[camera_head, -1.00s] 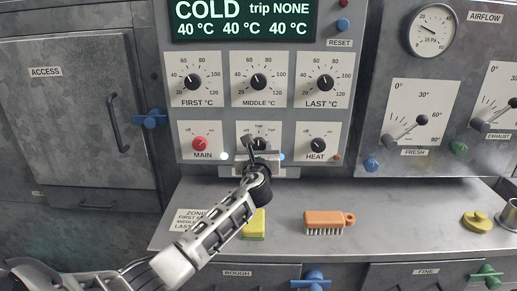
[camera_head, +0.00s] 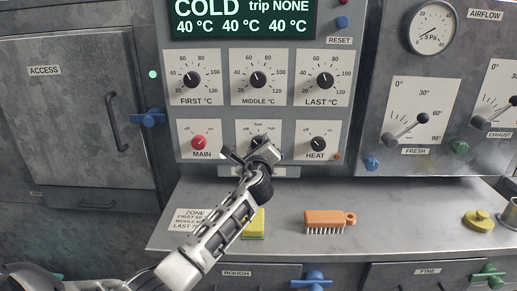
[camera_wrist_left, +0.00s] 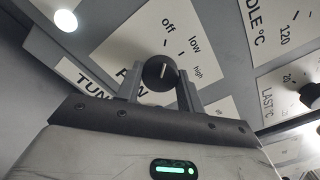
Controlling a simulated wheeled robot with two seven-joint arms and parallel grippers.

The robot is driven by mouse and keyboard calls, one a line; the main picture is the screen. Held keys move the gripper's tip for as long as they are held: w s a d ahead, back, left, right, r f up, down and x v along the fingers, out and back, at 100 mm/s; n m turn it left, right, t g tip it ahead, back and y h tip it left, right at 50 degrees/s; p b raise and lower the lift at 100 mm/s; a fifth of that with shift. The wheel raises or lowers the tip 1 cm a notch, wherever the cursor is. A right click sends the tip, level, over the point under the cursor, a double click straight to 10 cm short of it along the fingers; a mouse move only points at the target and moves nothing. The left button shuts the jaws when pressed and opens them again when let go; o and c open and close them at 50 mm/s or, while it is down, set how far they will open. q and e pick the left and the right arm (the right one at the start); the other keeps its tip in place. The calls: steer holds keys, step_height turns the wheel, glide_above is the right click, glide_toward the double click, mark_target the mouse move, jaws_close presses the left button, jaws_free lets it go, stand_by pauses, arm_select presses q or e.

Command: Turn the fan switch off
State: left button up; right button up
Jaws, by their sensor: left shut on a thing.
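The fan switch is a small black knob (camera_wrist_left: 160,73) with a white pointer line, on a plate marked off, low and high in the left wrist view. My left gripper (camera_wrist_left: 162,85) is shut on the knob, one finger on each side. In the head view, my left gripper (camera_head: 257,145) sits tilted at the panel between the MAIN and HEAT switches and hides most of the knob. My right gripper is not in view.
The red MAIN knob (camera_head: 199,142) and black HEAT knob (camera_head: 318,144) flank the gripper. Three temperature dials are above. An orange brush (camera_head: 325,218) and a yellow sponge (camera_head: 254,224) lie on the shelf below. The airflow gauge (camera_head: 431,28) reads about 5 Pa.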

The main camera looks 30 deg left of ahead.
arm_select(q)
steer(key=shift+f+n, duration=0.1)
steer(key=shift+n, duration=0.4)
steer(key=o, duration=1)
steer(key=shift+d, duration=0.1)
steer(key=v, duration=1.6)
steer(key=shift+s, duration=0.1)
